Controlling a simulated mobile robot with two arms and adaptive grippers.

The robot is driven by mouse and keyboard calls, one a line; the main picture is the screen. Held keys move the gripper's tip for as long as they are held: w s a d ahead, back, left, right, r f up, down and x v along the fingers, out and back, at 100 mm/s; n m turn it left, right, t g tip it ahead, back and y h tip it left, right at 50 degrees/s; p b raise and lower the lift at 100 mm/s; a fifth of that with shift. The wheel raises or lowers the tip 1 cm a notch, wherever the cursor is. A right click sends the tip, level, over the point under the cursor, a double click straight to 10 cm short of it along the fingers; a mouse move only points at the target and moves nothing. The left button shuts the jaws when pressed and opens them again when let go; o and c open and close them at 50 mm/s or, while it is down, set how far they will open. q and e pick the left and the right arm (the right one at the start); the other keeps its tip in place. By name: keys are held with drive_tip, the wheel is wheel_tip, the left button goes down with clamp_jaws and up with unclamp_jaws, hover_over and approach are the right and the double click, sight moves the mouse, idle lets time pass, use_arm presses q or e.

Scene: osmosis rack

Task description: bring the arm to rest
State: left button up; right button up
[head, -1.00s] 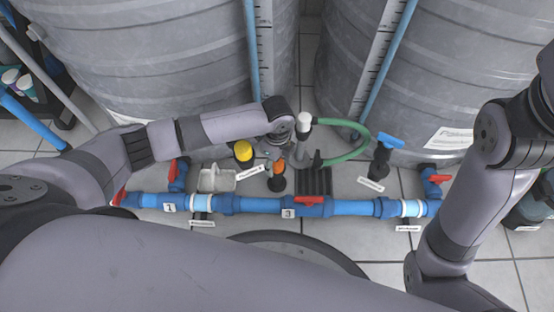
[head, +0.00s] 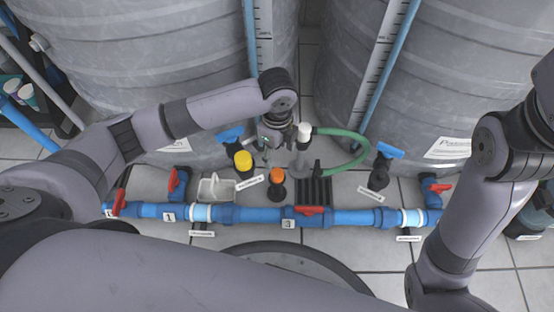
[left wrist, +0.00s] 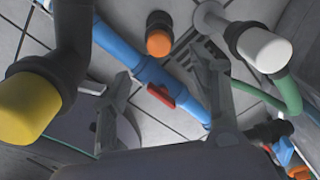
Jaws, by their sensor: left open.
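My left arm reaches in from the left in the head view, with its elbow bent. My left gripper (head: 268,152) hangs between the yellow-capped fitting (head: 243,160) and the white-capped pipe (head: 304,132), behind the orange-capped fitting (head: 278,175). In the left wrist view its two fingers (left wrist: 172,98) are spread apart with nothing between them. The orange cap (left wrist: 159,43) shows there beyond the fingers, apart from them. My right arm is at the right in the head view; its gripper is out of view.
A blue pipe run (head: 255,215) with red-handled valves (head: 309,210) crosses the front. A green hose (head: 358,155) curves right of the gripper. Two large grey tanks (head: 150,60) (head: 440,70) stand behind, with a gap between them. A white basket (head: 216,188) sits left.

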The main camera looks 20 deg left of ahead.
use_arm(q)
drive_tip(key=shift+r, duration=0.6)
